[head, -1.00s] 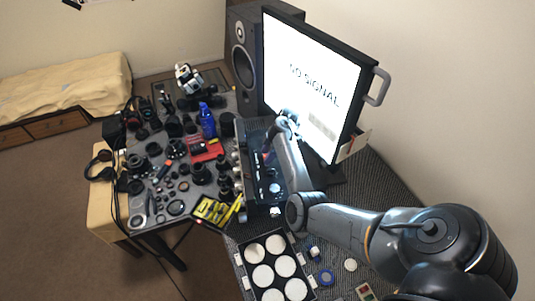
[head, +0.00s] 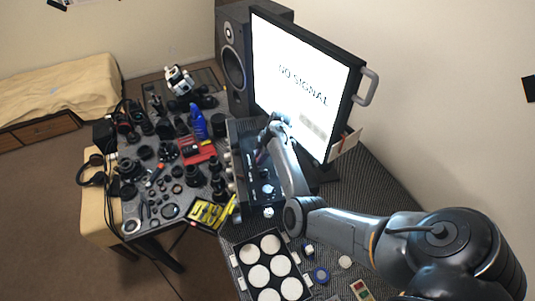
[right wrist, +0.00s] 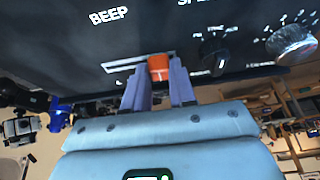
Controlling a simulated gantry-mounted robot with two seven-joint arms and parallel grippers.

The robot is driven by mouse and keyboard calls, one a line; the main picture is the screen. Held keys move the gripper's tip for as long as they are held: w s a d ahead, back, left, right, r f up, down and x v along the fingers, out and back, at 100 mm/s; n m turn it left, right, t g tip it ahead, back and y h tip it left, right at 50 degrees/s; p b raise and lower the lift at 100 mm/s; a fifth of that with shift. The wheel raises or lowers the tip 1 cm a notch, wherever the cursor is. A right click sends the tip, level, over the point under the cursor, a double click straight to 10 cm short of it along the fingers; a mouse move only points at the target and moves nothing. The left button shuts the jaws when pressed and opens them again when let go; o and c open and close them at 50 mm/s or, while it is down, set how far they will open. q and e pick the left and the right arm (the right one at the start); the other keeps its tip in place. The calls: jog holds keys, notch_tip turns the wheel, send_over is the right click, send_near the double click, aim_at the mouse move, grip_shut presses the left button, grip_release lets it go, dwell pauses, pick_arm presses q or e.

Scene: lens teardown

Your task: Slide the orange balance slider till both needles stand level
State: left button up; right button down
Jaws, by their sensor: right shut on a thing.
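The orange balance slider (right wrist: 158,68) shows in the right wrist view as a small orange cap on a dark panel. My right gripper (right wrist: 159,84) is shut on it, with one finger on each side. In the head view my right gripper (head: 262,155) reaches down to the black console (head: 262,180) in front of the monitor, and the arm hides part of the panel. The slider cannot be made out there. The needles cannot be made out in either view. My left gripper is not in view.
The monitor (head: 300,85) reading NO SIGNAL stands behind the console, close to my right arm. A knob (right wrist: 292,44) sits right of the slider. A tray of white discs (head: 270,268) lies in front. Lens parts and a blue bottle (head: 198,122) crowd the left table.

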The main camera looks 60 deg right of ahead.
jog(key=c, duration=0.9)
grip_release()
jog(key=shift+d+r, duration=0.1)
jog(key=shift+v, duration=5.3)
